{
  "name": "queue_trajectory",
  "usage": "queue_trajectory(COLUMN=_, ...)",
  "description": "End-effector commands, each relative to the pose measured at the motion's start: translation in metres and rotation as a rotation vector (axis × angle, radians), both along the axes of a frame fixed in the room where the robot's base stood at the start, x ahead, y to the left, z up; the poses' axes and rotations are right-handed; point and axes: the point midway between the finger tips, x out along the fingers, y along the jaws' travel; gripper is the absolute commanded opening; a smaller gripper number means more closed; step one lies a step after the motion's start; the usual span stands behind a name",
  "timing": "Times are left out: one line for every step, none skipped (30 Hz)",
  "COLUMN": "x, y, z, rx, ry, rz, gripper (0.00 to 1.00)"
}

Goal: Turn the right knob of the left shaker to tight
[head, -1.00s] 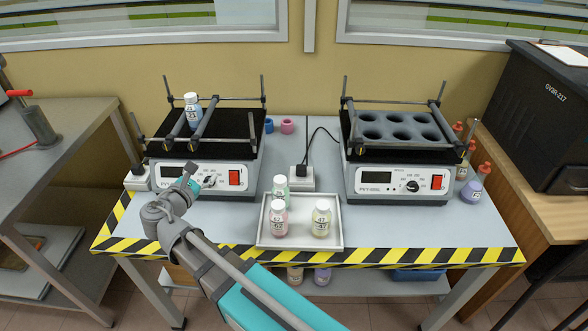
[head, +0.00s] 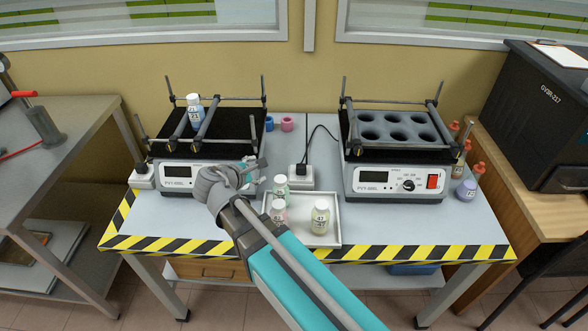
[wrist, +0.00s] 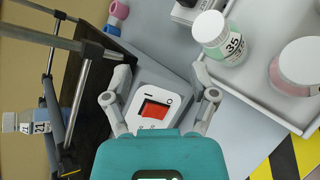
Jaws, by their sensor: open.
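The left shaker (head: 185,175) stands at the table's left with a black top and two clamp bars. The right bar's dark knob (head: 195,147) is at its front end; its tight or loose setting is too small to tell. A dark knob with a yellow mark shows at the lower left of the wrist view (wrist: 69,172). A blue-labelled bottle (head: 194,108) stands between the bars; its label reads 21 in the wrist view. My gripper (wrist: 161,96) is open and empty, its fingers either side of the shaker's red switch (wrist: 155,110). My arm hides the panel's right part in the head view.
A white tray (head: 328,239) with several bottles stands right of my gripper. The right shaker (head: 395,182) holds a rack with round holes. A power adapter (head: 300,178) and blue and pink rings (head: 287,123) lie between the shakers. The front edge has striped tape.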

Motion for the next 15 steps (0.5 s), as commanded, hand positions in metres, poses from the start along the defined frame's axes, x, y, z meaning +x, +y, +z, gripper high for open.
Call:
queue_trajectory(x=0.0, y=-0.009, z=0.002, rx=0.025, ry=0.006, rz=-0.026, gripper=0.75)
queue_trajectory(x=0.0, y=-0.013, z=0.002, rx=0.04, ry=0.008, rz=-0.041, gripper=0.75)
queue_trajectory(x=0.0, y=-0.018, z=0.001, rx=0.061, ry=0.013, rz=-0.061, gripper=0.75)
queue_trajectory(x=0.0, y=-0.023, z=0.001, rx=0.076, ry=0.016, rz=-0.076, gripper=0.75)
queue_trajectory(x=0.0, y=-0.026, z=0.0, rx=0.091, ry=0.018, rz=-0.091, gripper=0.75)
queue_trajectory(x=0.0, y=-0.031, z=0.0, rx=0.111, ry=0.023, rz=-0.109, gripper=0.75)
queue_trajectory(x=0.0, y=-0.036, z=0.0, rx=0.127, ry=0.024, rz=-0.125, gripper=0.75)
queue_trajectory(x=0.0, y=-0.04, z=-0.001, rx=0.142, ry=0.027, rz=-0.14, gripper=0.75)
queue_trajectory(x=0.0, y=-0.045, z=-0.001, rx=0.161, ry=0.03, rz=-0.16, gripper=0.75)
queue_trajectory(x=-0.001, y=-0.048, z=-0.001, rx=0.176, ry=0.033, rz=-0.175, gripper=0.75)
queue_trajectory(x=-0.001, y=-0.052, z=-0.002, rx=0.192, ry=0.036, rz=-0.19, gripper=0.75)
queue_trajectory(x=-0.001, y=-0.057, z=-0.002, rx=0.21, ry=0.038, rz=-0.211, gripper=0.75)
queue_trajectory(x=-0.002, y=-0.061, z=-0.003, rx=0.226, ry=0.041, rz=-0.227, gripper=0.75)
queue_trajectory(x=-0.002, y=-0.064, z=-0.003, rx=0.241, ry=0.043, rz=-0.243, gripper=0.75)
queue_trajectory(x=-0.003, y=-0.069, z=-0.003, rx=0.259, ry=0.046, rz=-0.263, gripper=0.75)
